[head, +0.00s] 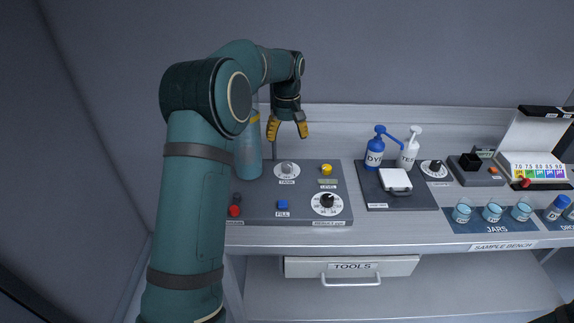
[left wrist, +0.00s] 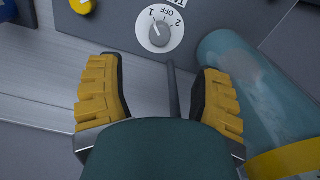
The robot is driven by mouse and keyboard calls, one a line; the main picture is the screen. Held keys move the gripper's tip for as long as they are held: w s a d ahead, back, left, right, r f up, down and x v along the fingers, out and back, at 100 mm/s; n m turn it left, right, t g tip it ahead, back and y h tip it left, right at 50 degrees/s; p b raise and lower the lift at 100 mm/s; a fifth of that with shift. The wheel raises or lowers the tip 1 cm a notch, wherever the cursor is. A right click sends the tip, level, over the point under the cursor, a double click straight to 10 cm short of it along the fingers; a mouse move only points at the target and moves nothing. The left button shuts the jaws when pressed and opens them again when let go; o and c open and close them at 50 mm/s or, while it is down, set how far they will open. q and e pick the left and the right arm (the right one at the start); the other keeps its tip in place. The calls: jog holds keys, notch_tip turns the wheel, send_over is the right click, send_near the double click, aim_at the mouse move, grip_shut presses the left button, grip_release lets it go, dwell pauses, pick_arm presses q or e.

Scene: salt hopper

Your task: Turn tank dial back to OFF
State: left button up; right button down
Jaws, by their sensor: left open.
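The tank dial (head: 287,170) is a grey knob on a round white plate, labelled TANK, at the back of the grey control panel (head: 257,212). In the left wrist view the dial (left wrist: 160,34) shows the marks 1, OFF and 2. Its pointer seems to lean toward 1, but the small picture leaves this unsure. My left gripper (head: 287,131) is open and empty, with yellow-padded fingers, above and behind the dial. In the left wrist view the dial lies beyond the gap between the fingertips (left wrist: 160,72), apart from them.
A teal cylinder (head: 248,152) stands left of the dial, close to my left gripper. A yellow knob (head: 327,169), blue FILL button (head: 283,204) and black dial (head: 327,201) share the panel. Blue (head: 374,152) and white (head: 409,150) bottles stand to the right.

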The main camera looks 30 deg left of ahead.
aim_at(287, 164)
pick_arm(q)
notch_tip(287, 164, down, 12)
jog(key=shift+r+b, duration=0.25)
jog(key=shift+b, duration=0.8)
grip_shut()
